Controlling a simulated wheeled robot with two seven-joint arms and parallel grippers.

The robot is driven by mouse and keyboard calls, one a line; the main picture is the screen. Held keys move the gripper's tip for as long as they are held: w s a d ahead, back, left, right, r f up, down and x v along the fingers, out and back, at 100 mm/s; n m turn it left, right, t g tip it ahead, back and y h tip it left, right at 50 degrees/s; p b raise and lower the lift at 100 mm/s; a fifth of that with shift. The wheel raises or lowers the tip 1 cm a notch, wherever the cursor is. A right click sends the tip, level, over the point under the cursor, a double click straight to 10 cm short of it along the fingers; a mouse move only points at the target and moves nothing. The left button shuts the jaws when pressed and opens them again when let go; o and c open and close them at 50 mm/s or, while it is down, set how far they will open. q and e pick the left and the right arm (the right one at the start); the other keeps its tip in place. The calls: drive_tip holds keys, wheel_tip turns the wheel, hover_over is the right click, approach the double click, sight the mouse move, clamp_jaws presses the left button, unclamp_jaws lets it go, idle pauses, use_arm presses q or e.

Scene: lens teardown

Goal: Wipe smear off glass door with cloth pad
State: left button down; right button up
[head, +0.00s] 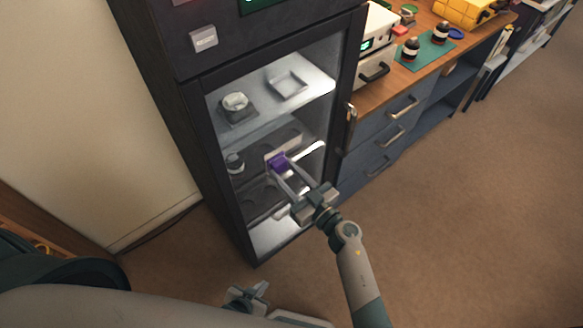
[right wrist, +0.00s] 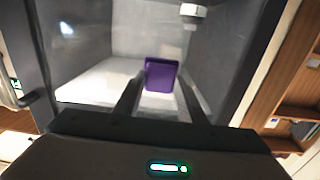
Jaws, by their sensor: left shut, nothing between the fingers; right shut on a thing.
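The cabinet's glass door (head: 312,62) is closed in its dark frame, with lit shelves behind it. My right gripper (head: 282,172) is in front of the door's middle, shut on a purple cloth pad (head: 277,161). The pad is at or very close to the glass; I cannot tell if it touches. The right wrist view shows the pad (right wrist: 161,74) between the two fingers. I cannot make out a smear for certain; a pale patch beside the pad may be one or a reflection. My left gripper (head: 262,288) is low at the bottom, empty and shut, away from the door.
Behind the glass, a white part on a block (head: 236,102) and a square tray (head: 288,84) stand on the upper shelf. A door handle (head: 350,128) sticks out at the right. A wooden-topped bench with drawers (head: 392,134) stands right of the cabinet. The carpet in front is clear.

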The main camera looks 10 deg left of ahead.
drive_tip(key=shift+a, duration=0.1)
idle(0.3)
drive_tip(key=shift+s+a+p, duration=0.35)
drive_tip(key=shift+s+a, duration=0.15)
drive_tip(key=shift+s, duration=0.2)
drive_tip(key=shift+s+a+p, duration=0.3)
drive_tip(key=shift+s+a, duration=0.2)
drive_tip(key=shift+s, duration=0.2)
drive_tip(key=shift+r, duration=0.1)
drive_tip(key=shift+w+r+p, duration=0.15)
drive_tip(key=shift+r+p, duration=0.6)
drive_tip(key=shift+p, duration=0.25)
drive_tip(key=shift+w+d+r, duration=0.1)
drive_tip(key=shift+w+d, duration=0.3)
drive_tip(key=shift+w, duration=0.1)
drive_tip(key=shift+w+d+p, duration=0.35)
drive_tip(key=shift+w+d, duration=0.3)
drive_tip(key=shift+w, duration=0.15)
